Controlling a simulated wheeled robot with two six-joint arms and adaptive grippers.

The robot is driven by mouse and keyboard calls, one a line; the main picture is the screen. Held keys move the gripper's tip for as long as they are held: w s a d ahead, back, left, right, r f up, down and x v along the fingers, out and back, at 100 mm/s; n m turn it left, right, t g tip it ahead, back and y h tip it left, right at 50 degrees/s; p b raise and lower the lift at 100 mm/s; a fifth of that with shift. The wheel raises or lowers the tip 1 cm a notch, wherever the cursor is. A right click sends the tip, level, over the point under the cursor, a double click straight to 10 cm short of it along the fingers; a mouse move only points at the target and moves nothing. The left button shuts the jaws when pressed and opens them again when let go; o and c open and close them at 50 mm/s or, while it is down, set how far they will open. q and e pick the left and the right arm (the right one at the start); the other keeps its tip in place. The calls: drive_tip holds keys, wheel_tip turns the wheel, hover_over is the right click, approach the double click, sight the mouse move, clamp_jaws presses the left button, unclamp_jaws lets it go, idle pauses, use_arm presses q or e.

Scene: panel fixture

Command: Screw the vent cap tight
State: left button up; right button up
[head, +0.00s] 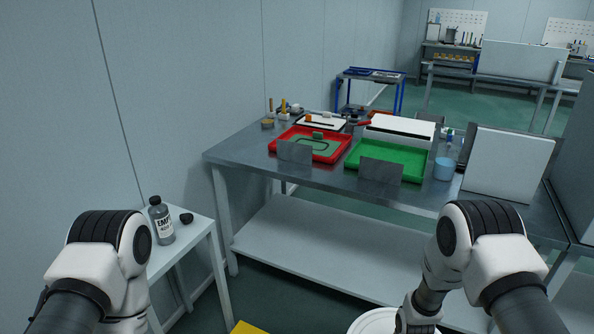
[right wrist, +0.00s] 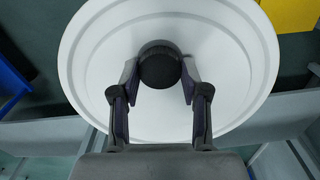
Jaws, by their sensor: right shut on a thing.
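The vent cap (right wrist: 160,66) is a round black cap in the right wrist view, over the white round top (right wrist: 228,68) of a drum-like container. My right gripper (right wrist: 159,78) has one finger on each side of the cap and is shut on it. How the cap's underside meets the white top is hidden. In the head view, the white top (head: 366,322) shows only partly at the bottom edge, with my right arm over it. My left arm shows at the lower left of the head view, but its gripper is out of sight.
A small table (head: 200,238) at the left bears a labelled grey bottle (head: 161,224) and a small black piece (head: 186,218). A metal workbench (head: 232,157) ahead carries a red tray (head: 277,147) and a green tray (head: 352,160). A yellow object (right wrist: 292,14) lies near the white top.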

drive_tip(key=m, duration=0.3)
drive_tip(key=shift+m, duration=0.3)
drive_tip(key=shift+m, duration=1.7)
drive_tip(key=m, duration=1)
drive_tip(key=shift+p, duration=0.3)
